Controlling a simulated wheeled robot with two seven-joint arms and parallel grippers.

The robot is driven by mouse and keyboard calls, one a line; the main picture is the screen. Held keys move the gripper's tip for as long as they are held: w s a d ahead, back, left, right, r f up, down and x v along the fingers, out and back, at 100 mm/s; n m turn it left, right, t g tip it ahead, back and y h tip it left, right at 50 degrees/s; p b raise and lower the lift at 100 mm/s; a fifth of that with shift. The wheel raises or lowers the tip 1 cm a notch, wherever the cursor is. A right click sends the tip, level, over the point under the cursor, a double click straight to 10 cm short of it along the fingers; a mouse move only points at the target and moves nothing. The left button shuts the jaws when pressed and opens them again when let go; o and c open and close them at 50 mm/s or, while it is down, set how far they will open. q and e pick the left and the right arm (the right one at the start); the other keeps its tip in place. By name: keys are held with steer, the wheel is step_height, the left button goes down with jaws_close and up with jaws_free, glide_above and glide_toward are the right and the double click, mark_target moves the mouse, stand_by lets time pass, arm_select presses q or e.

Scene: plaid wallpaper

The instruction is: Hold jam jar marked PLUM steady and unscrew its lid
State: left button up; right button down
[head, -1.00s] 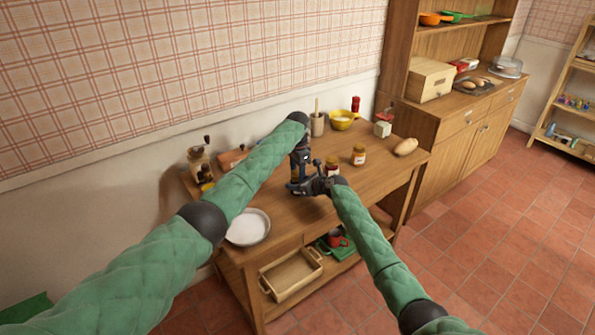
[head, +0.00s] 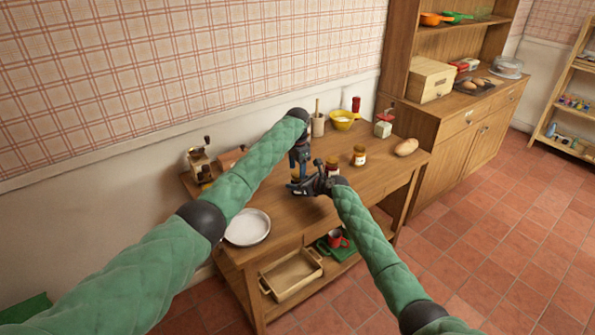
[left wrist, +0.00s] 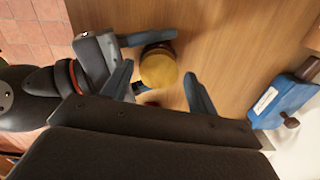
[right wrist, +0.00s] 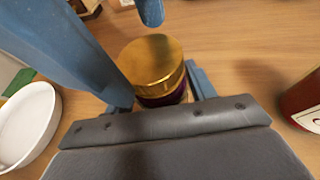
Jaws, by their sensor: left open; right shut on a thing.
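The jam jar has a gold lid (right wrist: 155,62) and dark purple contents (right wrist: 168,97); no lettering shows. My right gripper (right wrist: 160,90) is shut on the jar body below the lid, and the jar stands upright near the table's middle. The lid also shows from above in the left wrist view (left wrist: 158,68). My left gripper (left wrist: 158,88) is open over the jar, its fingers on either side of the lid with visible gaps. In the head view my left gripper (head: 299,158) and right gripper (head: 305,186) largely hide the jar.
Another jar (head: 359,156) stands to the right, and one (head: 333,166) close behind my right gripper. A white dish (head: 247,227) is at the table's left front. A potato-like item (head: 406,147) and yellow bowl (head: 343,120) lie farther off. A blue labelled object (left wrist: 283,100) is nearby.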

arm_select(q)
step_height(320, 180, up, 3)
steer(key=shift+d+r, duration=0.15)
steer(key=shift+r, duration=0.05)
steer(key=shift+c, duration=0.2)
steer(key=r+m, duration=0.1)
steer(key=a+r+m, duration=0.1)
steer(key=r+m, duration=0.1)
steer(key=m, duration=0.1)
steer(key=shift+w+a+r+y, duration=0.1)
steer(key=shift+w+a+y, duration=0.05)
steer(key=shift+w+y, duration=0.15)
steer(key=shift+s+d+m, duration=0.3)
steer(key=shift+d+m, duration=0.2)
steer(key=shift+m, duration=0.5)
steer(key=shift+d+m, duration=0.15)
steer(key=shift+m, duration=0.55)
steer(key=shift+f, duration=4.1)
